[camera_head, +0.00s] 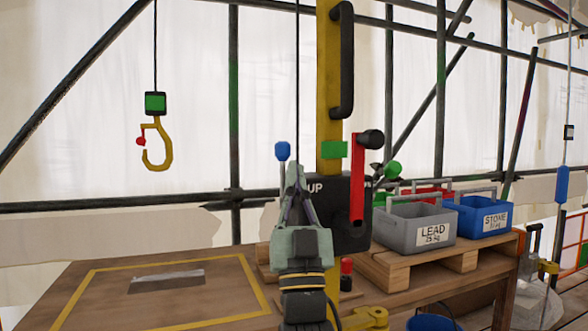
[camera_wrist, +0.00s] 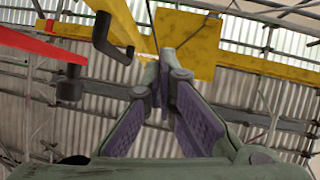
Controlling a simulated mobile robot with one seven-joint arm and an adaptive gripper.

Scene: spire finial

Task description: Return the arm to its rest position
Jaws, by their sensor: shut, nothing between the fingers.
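My gripper (camera_head: 295,172) points upward in the head view, in front of the yellow post (camera_head: 328,100) and the dark winch box (camera_head: 342,200) marked "UP". In the wrist view its two fingers (camera_wrist: 165,58) come together at the tips, with nothing between them. The wrist camera looks up at the sheeting and scaffold. A red crank lever (camera_head: 358,180) with a black knob stands upright on the box, right of my gripper. The lever also shows at the left of the wrist view (camera_wrist: 30,45). My gripper hides part of the box.
A yellow hook (camera_head: 160,150) hangs on a cable at the left. A wooden bench (camera_head: 60,285) with a yellow-outlined area and dark slot lies below it. A grey LEAD bin (camera_head: 400,225) and a blue STONE bin (camera_head: 465,217) stand on a pallet at the right.

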